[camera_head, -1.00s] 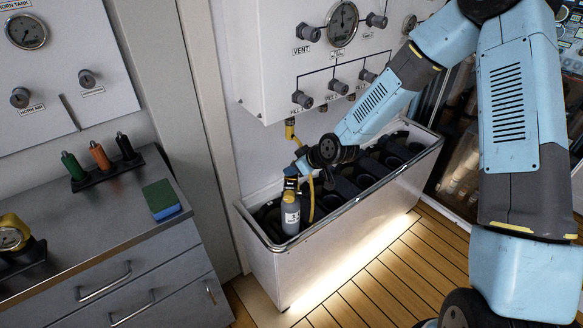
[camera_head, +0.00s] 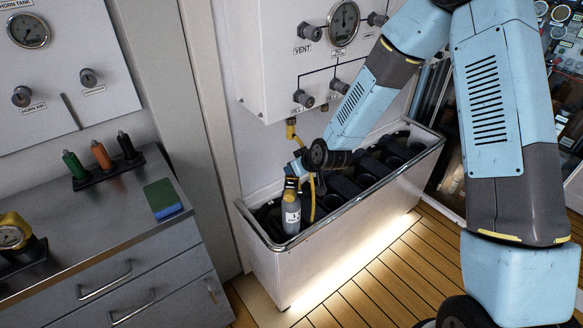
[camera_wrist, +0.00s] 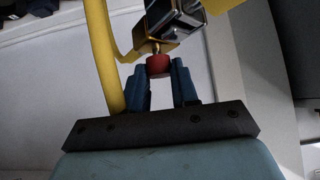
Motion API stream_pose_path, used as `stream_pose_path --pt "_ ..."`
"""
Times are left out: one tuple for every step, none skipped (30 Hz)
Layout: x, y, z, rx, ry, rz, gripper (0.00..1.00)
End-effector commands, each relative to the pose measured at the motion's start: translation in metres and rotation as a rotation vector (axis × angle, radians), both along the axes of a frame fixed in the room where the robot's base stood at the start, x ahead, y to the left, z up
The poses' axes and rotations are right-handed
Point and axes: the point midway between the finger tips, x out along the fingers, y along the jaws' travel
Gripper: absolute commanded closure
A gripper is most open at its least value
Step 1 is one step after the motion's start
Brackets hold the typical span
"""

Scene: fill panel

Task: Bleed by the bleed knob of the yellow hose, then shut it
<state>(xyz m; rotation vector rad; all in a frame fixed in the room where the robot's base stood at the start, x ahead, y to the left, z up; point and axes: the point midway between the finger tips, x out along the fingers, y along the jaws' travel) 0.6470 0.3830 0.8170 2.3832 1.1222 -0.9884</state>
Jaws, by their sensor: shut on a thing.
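The yellow hose (camera_head: 312,188) hangs from a brass fitting (camera_head: 291,128) under the white panel and runs down to a grey cylinder (camera_head: 291,214) in the bin. In the wrist view the hose (camera_wrist: 102,55) passes left of my gripper. A red knob (camera_wrist: 159,65) sits under a brass and dark metal fitting (camera_wrist: 172,22). My gripper (camera_wrist: 160,75) has its two blue fingers on both sides of the red knob, shut on it. In the head view my gripper (camera_head: 297,168) is at the cylinder's top; its fingers are too small to tell there.
The metal bin (camera_head: 345,215) holds several dark cylinders. The white panel (camera_head: 285,70) with gauge and knobs hangs above it. The wooden floor in front is clear.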

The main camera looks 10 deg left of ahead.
Motion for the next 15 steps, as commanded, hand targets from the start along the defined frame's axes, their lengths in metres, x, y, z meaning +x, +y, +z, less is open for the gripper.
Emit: stream_pose_path --pt "0.0003 0.0003 0.0006 0.001 -0.001 0.0 1.0" --pt "0.0003 0.0003 0.0006 0.001 -0.001 0.0 1.0" --pt "0.0003 0.0003 0.0006 0.001 -0.001 0.0 1.0" --pt "0.0003 0.0003 0.0004 0.001 -0.001 0.0 1.0" --pt "0.0004 0.0003 0.0005 0.001 -0.001 0.0 0.69" --pt "0.0003 0.0003 0.0004 0.0 -0.001 0.001 0.65" --pt "0.0002 0.0003 0.0004 0.0 -0.001 0.001 0.63" --pt "0.0002 0.0003 0.0004 0.001 -0.001 0.0 0.6" --pt "0.0002 0.0002 0.0003 0.0 -0.001 0.001 0.56" --pt "0.0002 0.0002 0.0003 0.001 -0.001 0.0 0.53" --pt "0.0001 0.0002 0.0002 0.0 -0.001 0.001 0.5" --pt "0.0001 0.0001 0.0001 0.001 -0.001 0.0 0.46" --pt "0.0001 0.0001 0.0001 0.0 0.0 0.0 0.45" --pt "0.0001 0.0001 0.0001 0.0 0.001 0.001 0.45" --pt "0.0 0.0001 0.0001 0.0 0.001 0.001 0.45"
